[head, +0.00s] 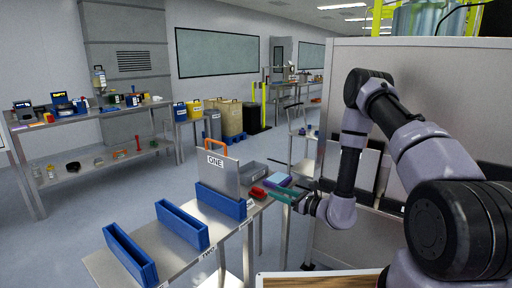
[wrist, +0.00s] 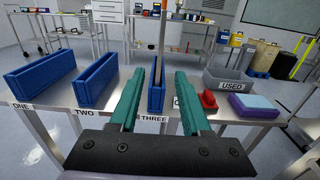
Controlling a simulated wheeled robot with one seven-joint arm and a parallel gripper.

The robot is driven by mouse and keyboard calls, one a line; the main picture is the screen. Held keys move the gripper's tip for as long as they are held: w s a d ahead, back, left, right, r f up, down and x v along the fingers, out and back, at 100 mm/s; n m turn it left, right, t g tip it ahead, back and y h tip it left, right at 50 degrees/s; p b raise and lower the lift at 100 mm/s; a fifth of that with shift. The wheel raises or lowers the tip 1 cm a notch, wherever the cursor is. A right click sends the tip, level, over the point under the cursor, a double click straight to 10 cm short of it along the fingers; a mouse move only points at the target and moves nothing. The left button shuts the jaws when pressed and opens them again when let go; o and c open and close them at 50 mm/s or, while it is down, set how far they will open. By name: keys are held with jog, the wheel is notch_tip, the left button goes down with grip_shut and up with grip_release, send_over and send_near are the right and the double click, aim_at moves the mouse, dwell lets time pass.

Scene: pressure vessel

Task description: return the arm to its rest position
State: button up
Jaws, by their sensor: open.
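A grey plate (head: 222,172) marked ONE, with an orange handle, stands upright in the blue holder (head: 221,201) at the label THREE. In the head view the gripper is to the right of this plate and apart from it. In the wrist view the plate and its holder show beyond the gap between the fingers.
Two empty blue holders (head: 182,225) (head: 130,255) stand at labels TWO and ONE. A grey bin (wrist: 228,82) marked USED, a red object (wrist: 208,100) and a purple-blue block (wrist: 253,106) lie near the gripper. A tall panel (head: 335,110) stands close behind my arm.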

jog(key=s+a+r+n+g, duration=0.1)
jog(key=s+r+n+g, duration=0.35)
jog(key=r, duration=0.35)
jog(key=s+a+r+n+g, duration=0.1)
jog(key=s+r+n+g, duration=0.3)
jog(key=r, duration=0.4)
jog(key=s+a+r+n+g, duration=0.1)
jog(key=s+r+n+g, duration=0.25)
jog(key=r+n, duration=0.35)
jog(key=s+d+r+n+t+h, duration=0.2)
jog(key=s+d+r+t+h, duration=0.2)
jog(key=s+d+r+h, duration=0.2)
jog(key=s+d+r+n+t+h, duration=0.3)
jog(key=s+d+r+h, duration=0.3)
jog(key=d, duration=0.7)
notch_tip(320, 180, up, 4)
jog(key=shift+s+r+n+t, duration=0.1)
jog(key=shift+s+n+t, duration=0.4)
jog(key=shift+s, duration=0.55)
jog(key=shift+d, duration=0.15)
